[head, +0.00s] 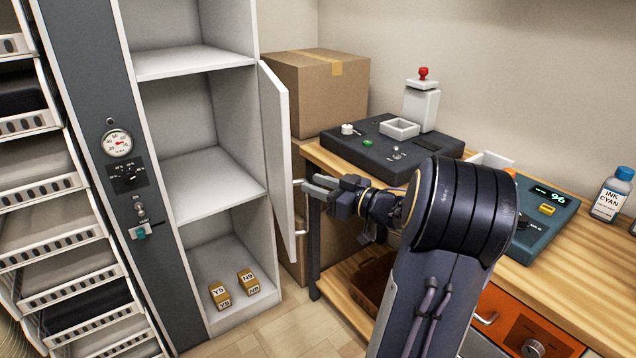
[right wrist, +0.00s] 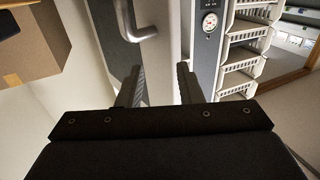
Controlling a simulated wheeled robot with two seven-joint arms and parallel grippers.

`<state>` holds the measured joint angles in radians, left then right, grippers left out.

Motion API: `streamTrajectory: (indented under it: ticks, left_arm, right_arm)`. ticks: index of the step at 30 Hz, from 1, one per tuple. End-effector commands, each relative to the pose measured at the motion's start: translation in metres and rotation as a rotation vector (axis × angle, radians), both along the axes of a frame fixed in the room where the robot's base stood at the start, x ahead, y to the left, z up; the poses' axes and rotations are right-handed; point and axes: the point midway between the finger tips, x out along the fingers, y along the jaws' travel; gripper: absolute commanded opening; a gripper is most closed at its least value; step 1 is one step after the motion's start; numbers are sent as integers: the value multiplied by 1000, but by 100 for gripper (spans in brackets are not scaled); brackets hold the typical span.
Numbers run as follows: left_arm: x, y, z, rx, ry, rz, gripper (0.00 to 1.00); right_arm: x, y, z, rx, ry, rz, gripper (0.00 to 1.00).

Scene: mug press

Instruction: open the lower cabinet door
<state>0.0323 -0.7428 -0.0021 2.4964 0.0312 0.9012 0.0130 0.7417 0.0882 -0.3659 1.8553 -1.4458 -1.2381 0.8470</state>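The white cabinet door (head: 279,150) stands swung open at the right side of the tall white cabinet (head: 190,64), showing nearly edge-on in the head view. Its metal bar handle (head: 304,207) is on the face turned to the right. In the right wrist view the handle (right wrist: 133,22) lies beyond and left of the fingertips. My right gripper (head: 316,187) is beside the handle; its two fingers are apart with nothing between them in the wrist view (right wrist: 159,82). Whether a finger touches the door is unclear. My left gripper is out of view.
Two small labelled boxes (head: 220,296) (head: 248,282) sit on the cabinet floor. A wooden workbench (head: 575,255) with a dark press unit (head: 385,150) stands right of the door. A cardboard box (head: 325,90) is behind it. White racks (head: 45,200) are at left.

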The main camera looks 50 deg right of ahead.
Motion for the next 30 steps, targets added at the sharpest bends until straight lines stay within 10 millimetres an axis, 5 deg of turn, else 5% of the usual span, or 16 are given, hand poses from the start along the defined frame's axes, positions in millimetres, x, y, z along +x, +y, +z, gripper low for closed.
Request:
streamTrajectory:
  ticks: [10,30]
  left_arm:
    - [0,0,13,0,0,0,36]
    - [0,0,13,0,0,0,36]
  right_arm:
    - [-31,39,23,-1,-1,0,33]
    - [-34,43,24,-1,0,0,33]
